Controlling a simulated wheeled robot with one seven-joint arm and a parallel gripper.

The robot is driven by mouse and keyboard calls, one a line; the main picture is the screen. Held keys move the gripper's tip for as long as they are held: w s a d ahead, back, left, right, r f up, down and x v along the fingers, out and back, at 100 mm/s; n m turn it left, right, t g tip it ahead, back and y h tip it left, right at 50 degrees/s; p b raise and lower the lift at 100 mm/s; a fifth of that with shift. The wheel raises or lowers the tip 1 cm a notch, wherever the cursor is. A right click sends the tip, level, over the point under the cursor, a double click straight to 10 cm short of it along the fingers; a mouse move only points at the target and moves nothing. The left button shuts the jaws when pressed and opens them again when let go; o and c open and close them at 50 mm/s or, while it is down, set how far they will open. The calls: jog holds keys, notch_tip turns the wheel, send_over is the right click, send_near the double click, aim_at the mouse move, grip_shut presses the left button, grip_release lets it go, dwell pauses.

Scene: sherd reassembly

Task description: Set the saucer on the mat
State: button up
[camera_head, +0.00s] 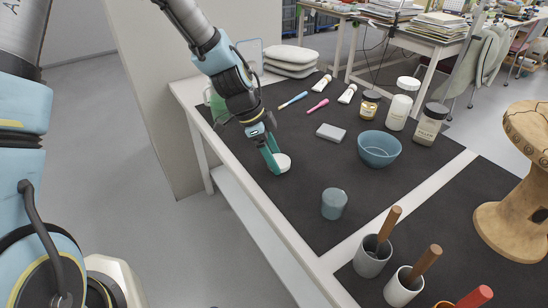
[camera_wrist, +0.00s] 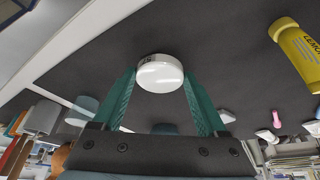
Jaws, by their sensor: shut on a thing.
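A small white round dish, which I take for the saucer (camera_head: 283,162), is between my gripper's green fingers, low over the dark mat (camera_head: 300,205). I cannot tell whether the saucer touches the mat.
A grey-blue cup (camera_head: 334,204) and a blue bowl (camera_head: 379,149) stand to the right. A grey block (camera_head: 330,132), tubes, brushes and jars lie behind. Pots with wooden-handled tools (camera_head: 373,256) stand at the front right. The mat around the saucer is mostly clear.

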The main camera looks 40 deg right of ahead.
jog(key=shift+f, duration=0.55)
jog(key=shift+f, duration=0.1)
jog(key=o, duration=1.3)
